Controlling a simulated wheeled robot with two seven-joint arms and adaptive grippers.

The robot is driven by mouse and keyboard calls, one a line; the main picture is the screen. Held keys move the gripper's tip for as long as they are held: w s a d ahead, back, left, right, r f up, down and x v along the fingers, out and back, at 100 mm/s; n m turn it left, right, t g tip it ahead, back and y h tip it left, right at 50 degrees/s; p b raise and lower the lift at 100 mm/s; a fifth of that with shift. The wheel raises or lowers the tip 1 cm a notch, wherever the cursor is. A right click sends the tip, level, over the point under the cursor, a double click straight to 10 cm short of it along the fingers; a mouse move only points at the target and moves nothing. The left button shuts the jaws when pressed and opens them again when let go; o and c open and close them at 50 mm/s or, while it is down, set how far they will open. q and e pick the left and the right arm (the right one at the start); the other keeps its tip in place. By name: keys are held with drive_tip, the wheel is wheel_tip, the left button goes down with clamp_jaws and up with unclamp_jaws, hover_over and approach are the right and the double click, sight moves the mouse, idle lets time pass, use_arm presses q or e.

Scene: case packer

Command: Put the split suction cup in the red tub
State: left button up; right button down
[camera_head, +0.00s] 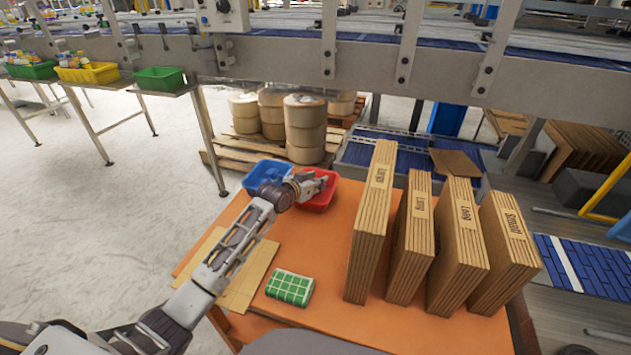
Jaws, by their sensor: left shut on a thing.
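The red tub (324,203) sits on the orange table (315,240) near its far left edge, partly covered by my left gripper. My left gripper (318,184) reaches in from the left, and its fingers are over the red tub. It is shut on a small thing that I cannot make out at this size. I cannot pick out the split suction cup as a separate object. My right gripper is not in view.
A blue tub (257,172) stands left of the red tub, partly behind my left arm. A green checked cloth (290,288) and flat cardboard (255,272) lie nearer. Several upright cardboard stacks (370,220) fill the right side. The table's middle is clear.

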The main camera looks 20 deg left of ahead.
use_arm(q)
drive_tip(key=shift+f, duration=0.25)
drive_tip(key=o, duration=0.9)
drive_tip(key=shift+r, duration=0.75)
drive_tip(key=shift+s+a, duration=0.1)
drive_tip(key=shift+s, duration=0.2)
drive_tip(key=shift+s+a+r, duration=0.1)
drive_tip(key=shift+s+r, duration=0.05)
drive_tip(key=shift+s, duration=0.15)
drive_tip(key=p+v, duration=0.1)
drive_tip(key=v, duration=0.6)
drive_tip(key=shift+s+r, duration=0.15)
drive_tip(key=shift+s, duration=0.15)
drive_tip(key=shift+p+v, duration=0.35)
drive_tip(key=shift+v, duration=1.1)
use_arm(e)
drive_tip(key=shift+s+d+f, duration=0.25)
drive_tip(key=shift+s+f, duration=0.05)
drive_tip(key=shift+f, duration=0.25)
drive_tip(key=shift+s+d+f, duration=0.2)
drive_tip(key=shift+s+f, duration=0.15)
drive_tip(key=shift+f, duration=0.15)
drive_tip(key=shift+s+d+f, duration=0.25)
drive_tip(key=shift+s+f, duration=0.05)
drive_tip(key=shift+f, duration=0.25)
